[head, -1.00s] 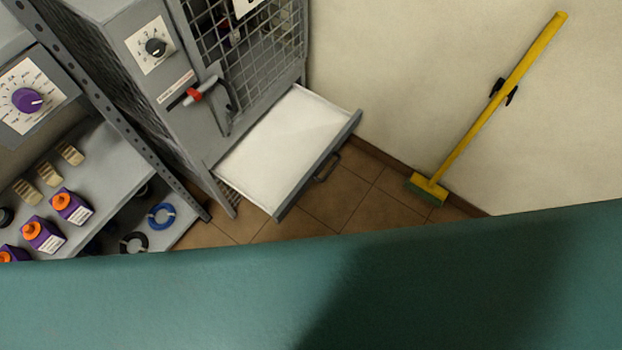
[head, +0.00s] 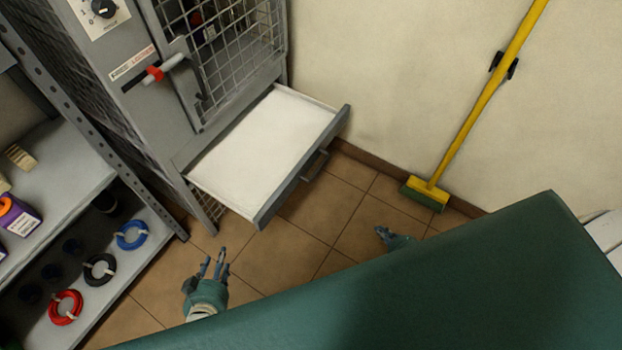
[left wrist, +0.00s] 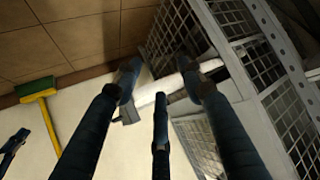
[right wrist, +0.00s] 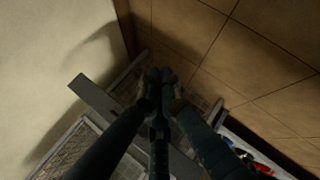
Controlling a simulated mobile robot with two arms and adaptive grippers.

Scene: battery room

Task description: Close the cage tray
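The cage tray (head: 262,145), white inside with a grey front, is pulled out of the bottom of the grey mesh cage (head: 235,85). Its dark handle (head: 315,166) sits on the front face. My left gripper (head: 214,265) is below and in front of the tray's near corner, apart from it, with its fingers spread and empty; they also show spread in the left wrist view (left wrist: 158,78). My right gripper (head: 383,233) is right of the tray and apart from the handle, largely hidden by my teal body. In the right wrist view its fingertips (right wrist: 161,75) are together with nothing visible between them.
A shelf rack (head: 75,165) with coiled cables stands at the left, close to my left gripper. A yellow broom (head: 470,110) is upright against the wall at the right. Tiled floor (head: 320,215) in front of the tray is clear.

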